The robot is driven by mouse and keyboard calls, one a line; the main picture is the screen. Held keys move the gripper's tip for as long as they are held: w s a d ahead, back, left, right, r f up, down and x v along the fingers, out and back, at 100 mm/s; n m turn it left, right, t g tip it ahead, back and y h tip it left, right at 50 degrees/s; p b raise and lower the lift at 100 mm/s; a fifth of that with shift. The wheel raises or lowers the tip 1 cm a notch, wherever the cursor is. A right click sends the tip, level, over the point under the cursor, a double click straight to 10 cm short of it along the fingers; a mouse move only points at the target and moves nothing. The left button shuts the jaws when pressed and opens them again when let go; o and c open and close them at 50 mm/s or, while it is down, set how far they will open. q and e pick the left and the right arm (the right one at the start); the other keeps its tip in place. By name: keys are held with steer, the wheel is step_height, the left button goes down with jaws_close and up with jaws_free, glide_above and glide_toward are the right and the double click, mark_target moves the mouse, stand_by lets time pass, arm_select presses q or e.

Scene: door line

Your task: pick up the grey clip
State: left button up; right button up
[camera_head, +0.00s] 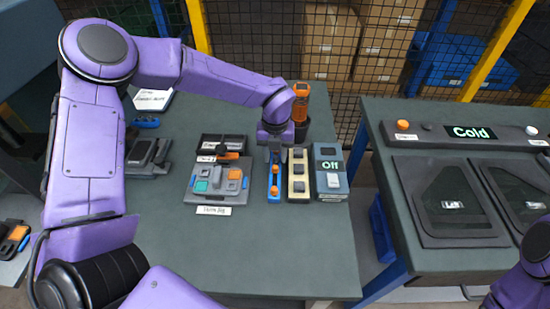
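My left gripper (274,157) points down over the far part of a narrow blue holder (274,197) on the table. Its fingers are small and partly hidden, so I cannot tell whether they are open or shut. I cannot clearly make out the grey clip; the gripper covers part of the blue holder. A beige holder (299,195) with dark grey pieces stands just right of it. My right gripper is out of view; only part of my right arm shows at the lower right edge.
A grey box reading "Off" (329,164) stands right of the holders. A grey board (220,196) with coloured parts lies left. An orange tool (301,92) stands behind. A bench with a "Cold" display (470,132) is at right. The table's front is clear.

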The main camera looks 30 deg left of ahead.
arm_select(q)
steer(key=shift+w, duration=0.1)
jaws_close()
